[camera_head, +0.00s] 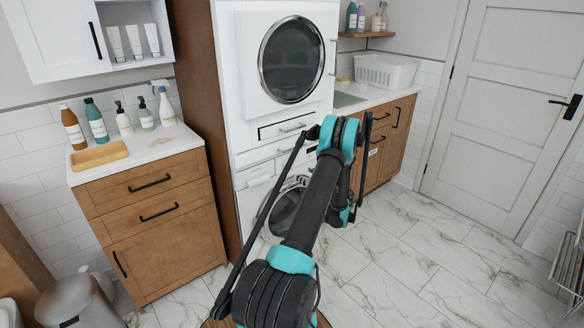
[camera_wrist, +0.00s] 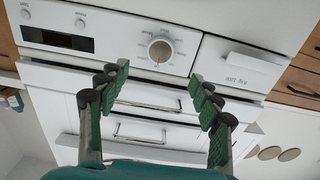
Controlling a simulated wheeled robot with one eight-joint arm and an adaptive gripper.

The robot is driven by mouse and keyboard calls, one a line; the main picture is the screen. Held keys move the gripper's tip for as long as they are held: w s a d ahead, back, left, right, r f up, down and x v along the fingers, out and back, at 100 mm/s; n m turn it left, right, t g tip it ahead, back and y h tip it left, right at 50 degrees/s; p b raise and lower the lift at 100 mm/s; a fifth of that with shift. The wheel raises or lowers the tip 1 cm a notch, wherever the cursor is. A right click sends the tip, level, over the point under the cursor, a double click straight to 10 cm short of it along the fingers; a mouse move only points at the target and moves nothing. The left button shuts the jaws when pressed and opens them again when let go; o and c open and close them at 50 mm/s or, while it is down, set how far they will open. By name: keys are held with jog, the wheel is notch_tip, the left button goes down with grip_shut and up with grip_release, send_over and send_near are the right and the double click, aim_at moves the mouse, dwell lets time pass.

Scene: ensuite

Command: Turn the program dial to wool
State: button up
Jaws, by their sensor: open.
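The program dial (camera_wrist: 160,48) is a round pale knob on the washer's white control panel (camera_wrist: 110,42), at the upper middle of the wrist view. A small red mark shows at its lower edge in that view. Printed labels ring the dial, but they are too small to read. My gripper (camera_wrist: 158,84) is open and empty, with its green-padded fingers spread to either side below the dial in the picture. No finger appears to touch it. In the head view, the washer (camera_head: 256,180) stands under the drawers, and my arm hides its dial.
In the wrist view, a dark display (camera_wrist: 45,39) and small knobs lie left of the dial, and a detergent drawer (camera_wrist: 245,62) lies right. Handled drawers (camera_wrist: 140,130) adjoin the panel. A dryer (camera_head: 290,60) sits above. Open tiled floor (camera_head: 430,260) lies to the right.

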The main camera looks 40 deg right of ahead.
aim_at(290, 165)
jog(key=w, duration=0.6)
jog(key=w+a, duration=0.1)
jog(key=w, duration=0.3)
jog(key=shift+w, duration=0.1)
jog(key=shift+c, duration=0.3)
jog(key=c, duration=1.1)
